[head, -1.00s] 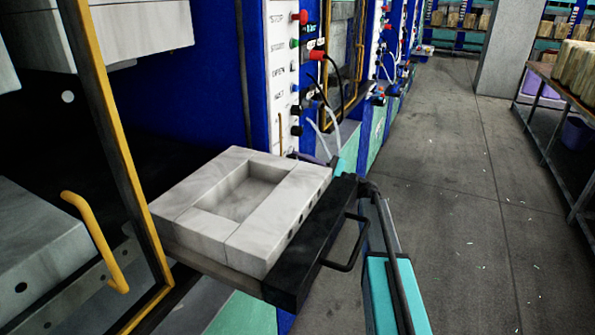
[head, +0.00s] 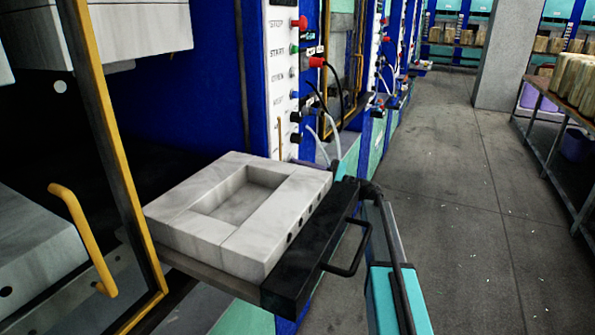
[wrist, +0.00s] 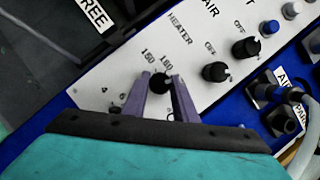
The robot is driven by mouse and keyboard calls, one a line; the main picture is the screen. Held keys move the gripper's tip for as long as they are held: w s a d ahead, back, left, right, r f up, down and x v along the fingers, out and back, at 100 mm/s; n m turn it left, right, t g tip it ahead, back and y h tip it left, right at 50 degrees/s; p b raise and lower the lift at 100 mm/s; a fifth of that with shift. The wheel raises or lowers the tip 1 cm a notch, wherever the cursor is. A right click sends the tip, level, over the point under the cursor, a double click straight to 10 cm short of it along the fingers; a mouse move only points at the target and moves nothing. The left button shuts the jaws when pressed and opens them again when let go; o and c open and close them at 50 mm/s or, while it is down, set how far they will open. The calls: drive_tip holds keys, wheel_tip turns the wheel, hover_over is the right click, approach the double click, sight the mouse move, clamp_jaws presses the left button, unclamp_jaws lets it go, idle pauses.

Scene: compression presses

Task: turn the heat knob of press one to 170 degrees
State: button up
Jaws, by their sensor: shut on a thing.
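The heat knob (wrist: 159,82) is a small round black knob on a white panel (wrist: 115,72), under the word HEATER. The numbers 150 and 160 show above it in the wrist view; the other marks are hidden or too small to read, and I cannot tell where its pointer stands. My gripper (wrist: 160,90) is shut on the knob, with one grey-purple finger on each side of it.
Two more black knobs marked OFF (wrist: 215,72) (wrist: 246,48) sit right of the heat knob. A fitting with a hose (wrist: 285,95) is below them. In the head view a pale mould (head: 160,235) rests on a pulled-out tray with a black handle (head: 350,262).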

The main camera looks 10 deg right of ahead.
drive_tip(key=o, duration=1)
drive_tip(key=shift+o, duration=0.2)
drive_tip(key=shift+d, duration=0.1)
drive_tip(key=b+v, duration=0.2)
drive_tip(key=v, duration=1.1)
drive_tip(key=shift+d+b, duration=0.3)
drive_tip(key=shift+d, duration=0.05)
drive_tip(key=shift+s, duration=0.1)
